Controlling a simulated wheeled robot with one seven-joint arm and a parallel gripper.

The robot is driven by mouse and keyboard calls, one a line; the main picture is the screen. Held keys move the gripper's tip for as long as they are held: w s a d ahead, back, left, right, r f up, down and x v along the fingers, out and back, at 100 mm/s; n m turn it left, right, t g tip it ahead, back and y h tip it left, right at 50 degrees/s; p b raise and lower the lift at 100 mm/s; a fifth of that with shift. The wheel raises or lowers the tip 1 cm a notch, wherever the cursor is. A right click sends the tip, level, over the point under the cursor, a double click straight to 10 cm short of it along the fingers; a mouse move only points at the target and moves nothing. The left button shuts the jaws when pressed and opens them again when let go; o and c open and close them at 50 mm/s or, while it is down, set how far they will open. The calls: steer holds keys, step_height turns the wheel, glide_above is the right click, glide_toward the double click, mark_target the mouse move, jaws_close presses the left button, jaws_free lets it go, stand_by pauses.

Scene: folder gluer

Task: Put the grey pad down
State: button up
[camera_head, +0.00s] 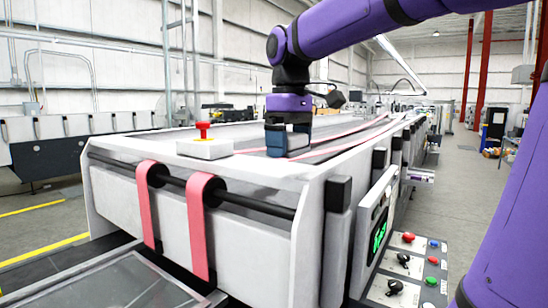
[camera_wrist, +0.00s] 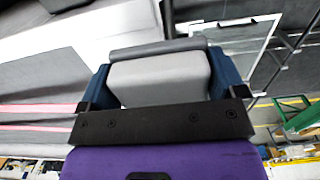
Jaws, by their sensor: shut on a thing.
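The grey pad (camera_wrist: 160,78) is in the wrist view, a light grey block with a darker grey strip along its far edge. It sits between the two blue fingers of my gripper (camera_wrist: 160,70), which is shut on it. In the head view my gripper (camera_head: 281,140) points down over the near end of the folder gluer's top (camera_head: 330,140). The pad is mostly hidden by the fingers there. I cannot tell whether the pad touches the surface below.
A white box with a red emergency button (camera_head: 204,140) stands on the machine just left of my gripper. Pink belts (camera_head: 146,205) loop over the dark bar at the front end. A control panel (camera_head: 405,268) with knobs and buttons is at the lower right. Open floor lies right.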

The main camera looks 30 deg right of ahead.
mark_target(293, 136)
steer(key=w, duration=0.3)
steer(key=w+d, duration=0.1)
steer(key=w, duration=0.2)
steer(key=w+d+f, duration=0.1)
steer(key=w, duration=0.2)
steer(key=shift+w+d, duration=0.2)
steer(key=shift+w, duration=0.15)
steer(key=shift+f, duration=1.7)
steer(key=shift+f, duration=0.2)
steer(key=o, duration=0.8)
steer(key=shift+c, duration=0.2)
steer(key=shift+r, duration=0.1)
step_height(293, 136, up, 12)
steer(key=s+a+f+t, duration=0.1)
steer(key=s+f, duration=0.1)
steer(key=s, duration=0.2)
steer(key=s+a+f+m, duration=0.1)
steer(key=s+f, duration=0.1)
steer(key=s, duration=0.2)
steer(key=s+a+f+m+t, duration=0.1)
steer(key=s+a+f, duration=0.1)
steer(key=s+f, duration=0.1)
steer(key=shift+s+t, duration=0.3)
steer(key=shift+s, duration=0.45)
steer(key=s+a+f+m+t, duration=0.2)
steer(key=s+f, duration=0.9)
steer(key=f, duration=0.1)
steer(key=shift+a+t, duration=0.35)
steer(key=shift+t, duration=0.05)
